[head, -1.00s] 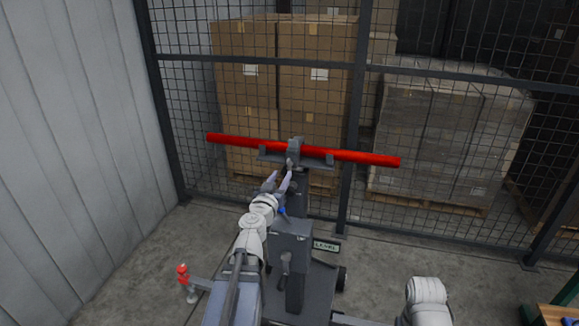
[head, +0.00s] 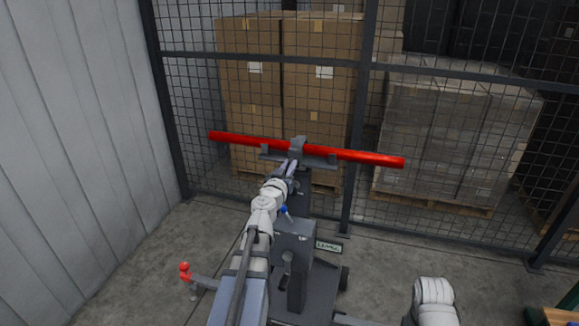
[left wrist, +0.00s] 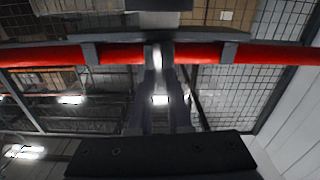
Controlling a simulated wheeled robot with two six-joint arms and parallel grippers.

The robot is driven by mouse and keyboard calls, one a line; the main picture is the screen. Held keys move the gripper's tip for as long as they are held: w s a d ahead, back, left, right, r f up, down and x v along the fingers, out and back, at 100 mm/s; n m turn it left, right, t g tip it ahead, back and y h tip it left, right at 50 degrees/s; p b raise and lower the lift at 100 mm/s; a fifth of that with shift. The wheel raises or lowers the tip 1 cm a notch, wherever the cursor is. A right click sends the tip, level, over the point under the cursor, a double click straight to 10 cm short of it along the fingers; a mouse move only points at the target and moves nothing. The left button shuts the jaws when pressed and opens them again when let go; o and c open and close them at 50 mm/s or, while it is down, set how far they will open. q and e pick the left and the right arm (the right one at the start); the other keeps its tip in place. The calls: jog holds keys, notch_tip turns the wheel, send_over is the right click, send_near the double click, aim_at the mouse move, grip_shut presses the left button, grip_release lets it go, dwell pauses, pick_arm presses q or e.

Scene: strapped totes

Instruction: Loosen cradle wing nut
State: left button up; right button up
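The cradle wing nut (left wrist: 156,57) is a small pale tab under the cradle's centre, seen in the left wrist view. The dark grey cradle (head: 322,162) holds a long red bar (head: 368,157) across a stand in the head view; they also show in the wrist view as the cradle (left wrist: 208,36) and the bar (left wrist: 110,54). My left gripper (head: 291,166) reaches up to the cradle's underside. In the wrist view, its fingertips (left wrist: 159,72) lie close together at the nut; I cannot tell whether they press on it. My right gripper is out of view.
The wheeled stand has a grey post (head: 292,240) with a blue knob (head: 284,210) and a small label plate (head: 328,246). A mesh fence (head: 440,120) stands just behind, with boxes (head: 290,90) beyond it. A red-topped fitting (head: 185,270) sticks out left.

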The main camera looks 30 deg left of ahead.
pick_arm(q)
grip_shut()
jog(key=shift+s+d, duration=0.1)
dwell(0.3)
